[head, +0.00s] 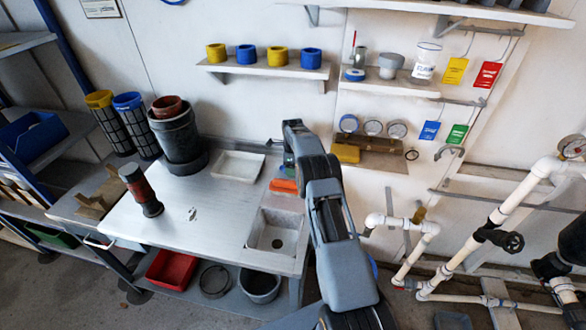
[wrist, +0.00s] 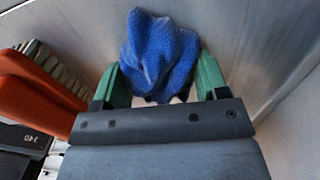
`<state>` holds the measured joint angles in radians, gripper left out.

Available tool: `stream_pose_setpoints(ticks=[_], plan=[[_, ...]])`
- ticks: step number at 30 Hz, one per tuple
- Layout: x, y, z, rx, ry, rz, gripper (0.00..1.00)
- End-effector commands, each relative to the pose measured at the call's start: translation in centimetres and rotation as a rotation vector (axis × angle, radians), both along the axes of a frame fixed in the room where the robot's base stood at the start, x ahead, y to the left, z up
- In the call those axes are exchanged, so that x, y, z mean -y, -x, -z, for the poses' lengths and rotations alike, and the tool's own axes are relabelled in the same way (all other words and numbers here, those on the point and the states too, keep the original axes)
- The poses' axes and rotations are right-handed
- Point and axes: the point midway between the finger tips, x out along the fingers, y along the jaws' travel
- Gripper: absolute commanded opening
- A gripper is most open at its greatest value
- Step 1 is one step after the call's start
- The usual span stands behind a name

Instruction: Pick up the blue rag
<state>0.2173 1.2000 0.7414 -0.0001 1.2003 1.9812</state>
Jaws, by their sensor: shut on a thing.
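The blue rag (wrist: 158,50) shows in the wrist view as a crumpled, textured cloth bunched between the two green fingers of my gripper (wrist: 157,88). My gripper is shut on the rag. A grey metal surface lies behind the rag. In the head view my arm reaches over the right end of the workbench, and my gripper (head: 288,146) is small there, near the back wall. I cannot make out the rag in the head view.
An orange object (wrist: 40,88) sits close left of my gripper. White pipes (head: 490,235) stand at the right.

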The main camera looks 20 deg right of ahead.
Motion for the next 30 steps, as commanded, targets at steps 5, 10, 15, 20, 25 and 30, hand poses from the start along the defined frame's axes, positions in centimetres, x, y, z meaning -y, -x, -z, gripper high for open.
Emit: stream_pose_setpoints(ticks=[5, 10, 15, 20, 25, 30], plan=[[0.0, 0.0, 0.0, 0.000, 0.000, 0.000, 0.44], [0.0, 0.0, -0.5, 0.001, 0.000, 0.000, 0.44], [0.0, -0.1, -2.4, 0.003, 0.001, 0.000, 0.44], [-0.8, 0.8, -4.6, 0.002, 0.000, -0.002, 0.44], [-2.5, 2.9, -7.7, 0.004, 0.001, -0.002, 0.44], [-4.6, 5.3, -9.8, 0.001, 0.001, -0.003, 0.44]])
